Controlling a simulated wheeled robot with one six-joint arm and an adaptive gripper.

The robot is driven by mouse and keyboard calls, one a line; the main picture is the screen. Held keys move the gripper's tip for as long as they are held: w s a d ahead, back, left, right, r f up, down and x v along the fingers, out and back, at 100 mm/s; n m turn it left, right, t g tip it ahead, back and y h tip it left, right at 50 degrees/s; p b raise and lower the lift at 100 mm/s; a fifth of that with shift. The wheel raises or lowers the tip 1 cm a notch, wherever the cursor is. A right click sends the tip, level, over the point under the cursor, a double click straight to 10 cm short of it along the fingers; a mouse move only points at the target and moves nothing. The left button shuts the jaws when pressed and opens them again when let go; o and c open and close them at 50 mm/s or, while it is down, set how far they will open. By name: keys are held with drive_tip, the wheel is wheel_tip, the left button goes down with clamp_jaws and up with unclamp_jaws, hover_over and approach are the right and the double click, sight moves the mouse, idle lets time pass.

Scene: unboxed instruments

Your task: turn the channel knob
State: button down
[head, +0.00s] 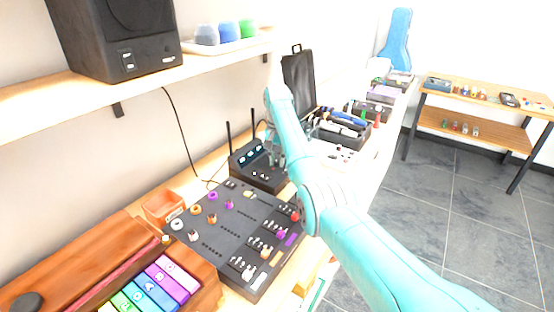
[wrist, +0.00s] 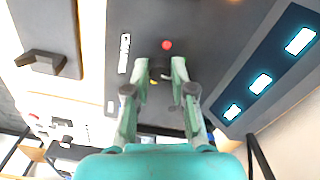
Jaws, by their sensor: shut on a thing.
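The black device with two upright antennas (head: 246,174) stands on the bench behind the pedal-like board. In the wrist view its dark panel (wrist: 207,30) fills the upper middle, with three lit blue displays (wrist: 261,84) to the right. The channel knob (wrist: 158,69) is a small dark knob with a yellow mark beside it, below a red dot (wrist: 167,45). My gripper (wrist: 160,66) has its two fingertips on either side of the knob and is shut on it. In the head view my gripper (head: 274,150) is at the device, and my arm hides part of it.
A shelf (head: 60,112) with a speaker (head: 115,40) hangs above left. A tool-filled box (head: 340,130) stands beyond my arm.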

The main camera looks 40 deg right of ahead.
sight(277, 161)
drive_tip(key=m, duration=0.4)
drive_tip(key=shift+m, duration=0.3)
drive_tip(key=m, duration=0.4)
drive_tip(key=shift+m, duration=0.3)
drive_tip(key=m, duration=0.4)
drive_tip(key=shift+m, duration=2.1)
drive_tip(key=c, duration=1)
unclamp_jaws()
drive_tip(key=shift+r, duration=3.75)
